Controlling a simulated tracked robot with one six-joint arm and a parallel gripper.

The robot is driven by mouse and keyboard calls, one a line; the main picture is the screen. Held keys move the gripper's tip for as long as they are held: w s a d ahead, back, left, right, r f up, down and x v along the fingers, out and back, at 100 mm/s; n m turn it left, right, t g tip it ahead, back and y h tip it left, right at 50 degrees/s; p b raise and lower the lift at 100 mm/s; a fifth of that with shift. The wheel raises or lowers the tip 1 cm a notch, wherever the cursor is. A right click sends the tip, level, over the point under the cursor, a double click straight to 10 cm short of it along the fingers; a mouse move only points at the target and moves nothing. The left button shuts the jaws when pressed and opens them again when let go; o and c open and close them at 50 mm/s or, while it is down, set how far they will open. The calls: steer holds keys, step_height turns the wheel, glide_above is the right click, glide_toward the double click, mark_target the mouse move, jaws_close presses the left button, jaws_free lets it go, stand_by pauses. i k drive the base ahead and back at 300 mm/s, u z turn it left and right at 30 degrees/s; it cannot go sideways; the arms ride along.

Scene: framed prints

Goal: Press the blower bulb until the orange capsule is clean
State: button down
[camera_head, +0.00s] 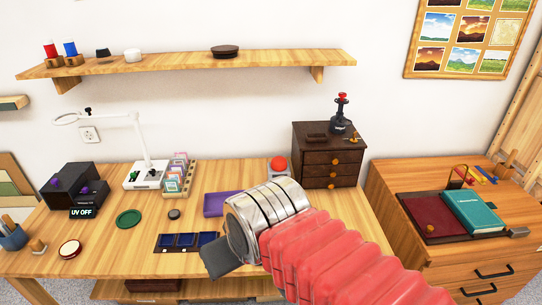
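A red-orange dome (279,163) sits on a pale grey base near the back of the wooden table, just left of the dark drawer box. I cannot tell whether it is the blower bulb or the orange capsule. No other thing is clearly either one; my arm hides part of the table's right side. My gripper (219,259) shows as a dark grey piece at the end of my metal wrist and red ribbed arm. It is over the front of the table, beside a tray of blue compartments (164,241). Its fingertips cannot be told apart.
A purple tray (214,205) lies behind my wrist. A white magnifier lamp (146,174), coloured card rack (170,187), green disc (129,218) and black "UV OFF" box (66,182) stand left. The dark drawer box (312,157) stands back right.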

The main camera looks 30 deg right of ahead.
mark_target(279, 164)
steer(key=i, duration=0.85)
steer(key=z, duration=0.05)
